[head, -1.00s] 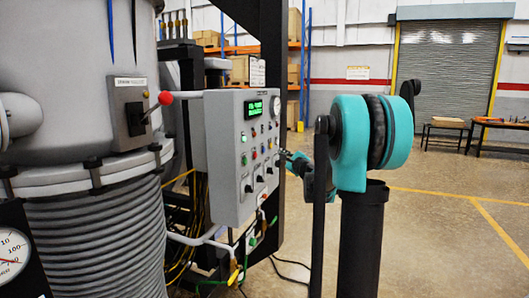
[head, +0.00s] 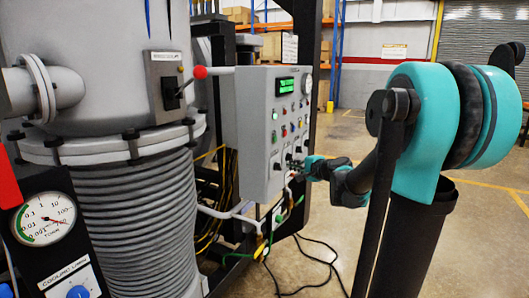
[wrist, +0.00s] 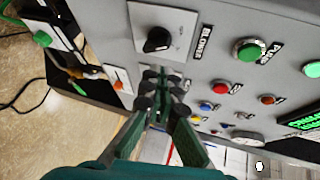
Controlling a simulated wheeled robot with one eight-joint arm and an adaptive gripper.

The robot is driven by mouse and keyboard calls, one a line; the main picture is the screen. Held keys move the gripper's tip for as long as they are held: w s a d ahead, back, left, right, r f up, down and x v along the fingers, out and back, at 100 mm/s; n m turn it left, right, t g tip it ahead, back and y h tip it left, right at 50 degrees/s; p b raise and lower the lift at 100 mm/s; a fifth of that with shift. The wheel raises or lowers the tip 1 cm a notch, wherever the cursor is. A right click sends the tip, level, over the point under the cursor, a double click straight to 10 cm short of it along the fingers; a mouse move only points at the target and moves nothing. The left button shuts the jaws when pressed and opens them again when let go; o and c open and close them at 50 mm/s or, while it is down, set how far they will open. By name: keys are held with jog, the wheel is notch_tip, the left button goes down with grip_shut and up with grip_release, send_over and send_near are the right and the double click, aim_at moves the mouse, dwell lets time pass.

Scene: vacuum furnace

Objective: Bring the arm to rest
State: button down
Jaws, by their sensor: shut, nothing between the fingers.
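My teal and black arm (head: 425,130) stands at the right in the head view and reaches left towards the grey control panel (head: 255,110). My gripper (head: 297,163) is close to the lower right of the panel's face. In the wrist view, my gripper (wrist: 165,85) shows green fingers with dark pads, shut and empty. Its tips are in front of the panel beside a black rotary knob (wrist: 157,40) on a white plate labelled BLOWER. I cannot tell whether the tips touch the panel.
A large grey furnace vessel (head: 95,70) with a ribbed lower section stands left, with a red-ball lever (head: 199,72) projecting from it. A vacuum gauge (head: 45,218) is at lower left. Cables (head: 320,255) lie on the floor below the panel. Open floor is at right.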

jog(key=s+f+n+g+h, duration=0.3)
jog(key=s+f+n+g, duration=0.4)
jog(key=s+f, duration=1)
jog(key=s+d+f+n+g+h, duration=0.1)
jog(key=s+d+f+n+h, duration=0.1)
jog(key=s, duration=0.6)
jog(key=s+d+f+n+g+h, duration=0.1)
jog(key=s+d+f+n+h, duration=0.1)
jog(key=s+d+f, duration=0.3)
jog(key=s+n, duration=0.1)
jog(key=s, duration=0.1)
jog(key=shift+s+f+n+h, duration=0.2)
jog(key=shift+s+n+h, duration=0.1)
jog(key=shift+s, duration=0.1)
